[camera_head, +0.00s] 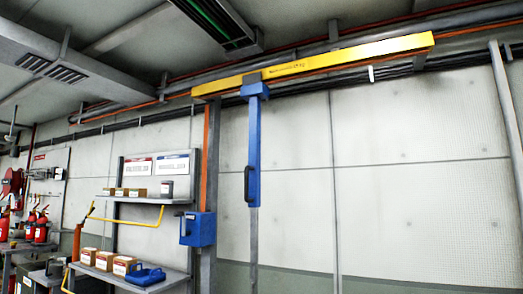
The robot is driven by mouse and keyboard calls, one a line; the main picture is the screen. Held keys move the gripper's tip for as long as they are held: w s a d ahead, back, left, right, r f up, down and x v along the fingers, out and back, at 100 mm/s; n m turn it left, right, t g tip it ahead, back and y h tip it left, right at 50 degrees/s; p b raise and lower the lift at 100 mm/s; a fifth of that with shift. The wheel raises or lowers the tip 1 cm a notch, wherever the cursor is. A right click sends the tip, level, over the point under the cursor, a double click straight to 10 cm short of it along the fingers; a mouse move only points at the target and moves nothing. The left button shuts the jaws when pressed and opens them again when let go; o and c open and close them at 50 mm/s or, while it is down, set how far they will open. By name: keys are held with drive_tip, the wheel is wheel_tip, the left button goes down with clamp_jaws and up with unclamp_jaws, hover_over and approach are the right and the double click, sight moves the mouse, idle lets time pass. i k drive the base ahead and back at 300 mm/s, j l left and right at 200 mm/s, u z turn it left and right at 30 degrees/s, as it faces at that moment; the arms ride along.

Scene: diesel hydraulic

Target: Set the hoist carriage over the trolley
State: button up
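The hoist carriage (254,88) is a blue block under the yellow overhead beam (330,63), nearer the beam's left end. A long blue mast (253,140) hangs from it, with a dark handle (247,182) on its left side. A thin grey pole continues down from the mast to the bottom of the view. I cannot make out a trolley in this view. My gripper is not in view.
Shelves (142,200) with small cartons stand left. Fire extinguishers (40,230) are at far left. The wall right of the mast is bare.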

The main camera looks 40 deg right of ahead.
sight(253, 90)
drive_tip(key=z, duration=1.45)
drive_tip(key=k+j+z, duration=0.1)
drive_tip(key=j+z, duration=0.3)
drive_tip(key=j, duration=0.15)
